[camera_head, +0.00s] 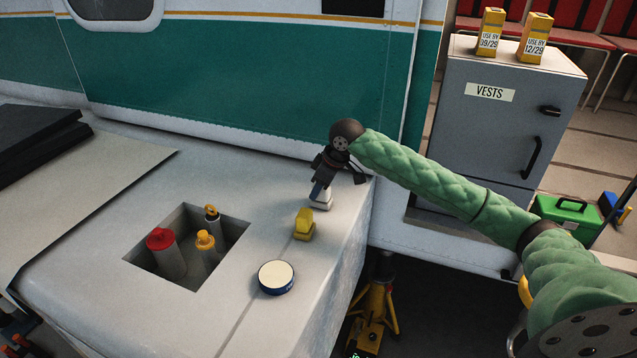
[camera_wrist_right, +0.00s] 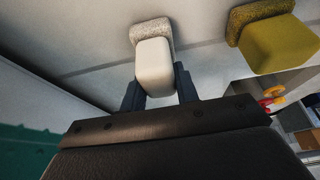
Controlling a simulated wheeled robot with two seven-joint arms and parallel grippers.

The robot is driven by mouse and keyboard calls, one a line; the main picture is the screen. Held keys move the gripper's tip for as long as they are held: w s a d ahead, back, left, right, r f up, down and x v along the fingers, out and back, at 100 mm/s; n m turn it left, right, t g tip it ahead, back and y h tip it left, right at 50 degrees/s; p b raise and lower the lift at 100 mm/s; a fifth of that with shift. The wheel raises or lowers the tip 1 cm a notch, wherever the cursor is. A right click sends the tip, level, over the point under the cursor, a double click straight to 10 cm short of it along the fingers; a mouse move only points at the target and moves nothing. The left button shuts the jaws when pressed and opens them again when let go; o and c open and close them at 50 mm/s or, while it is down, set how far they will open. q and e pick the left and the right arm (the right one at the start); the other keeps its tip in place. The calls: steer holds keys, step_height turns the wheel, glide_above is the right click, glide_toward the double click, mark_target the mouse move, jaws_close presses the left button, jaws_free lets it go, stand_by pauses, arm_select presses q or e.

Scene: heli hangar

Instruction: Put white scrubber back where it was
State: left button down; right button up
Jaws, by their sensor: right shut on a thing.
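The white scrubber (camera_head: 321,202) is at the right part of the pale work surface (camera_head: 255,240), behind the yellow scrubber (camera_head: 304,224). My right gripper (camera_head: 321,188) reaches down to it from above and is shut on it. In the right wrist view the white scrubber (camera_wrist_right: 154,62) sits between the two dark fingers of my right gripper (camera_wrist_right: 158,80), its speckled pad against or very close to the surface. I cannot tell whether it bears on the surface. The yellow scrubber (camera_wrist_right: 275,40) stands apart beside it. My left gripper is not in view.
A round blue-rimmed tin (camera_head: 276,277) stands nearer the front. A square recess (camera_head: 190,283) holds a red-topped bottle (camera_head: 161,240) and two yellow-topped ones. The teal-and-white helicopter side (camera_head: 230,80) rises behind. A grey vests cabinet (camera_head: 500,115) stands at right, beyond the surface edge.

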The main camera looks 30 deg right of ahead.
steer(key=shift+f, duration=0.1)
steer(key=o, duration=1)
steer(key=shift+d+r+b, duration=0.2)
steer(key=shift+r+b, duration=0.2)
steer(key=shift+b, duration=0.2)
arm_select(q)
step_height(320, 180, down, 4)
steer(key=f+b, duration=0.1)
steer(key=b, duration=0.3)
arm_select(e)
steer(key=v, duration=0.5)
steer(key=shift+s+d+r, duration=0.1)
steer(key=shift+s+r, duration=0.15)
steer(key=shift+r, duration=0.1)
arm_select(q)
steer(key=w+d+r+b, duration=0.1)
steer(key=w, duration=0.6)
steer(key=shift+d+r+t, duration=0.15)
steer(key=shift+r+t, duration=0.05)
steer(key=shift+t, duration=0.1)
arm_select(e)
steer(key=shift+v, duration=2.7)
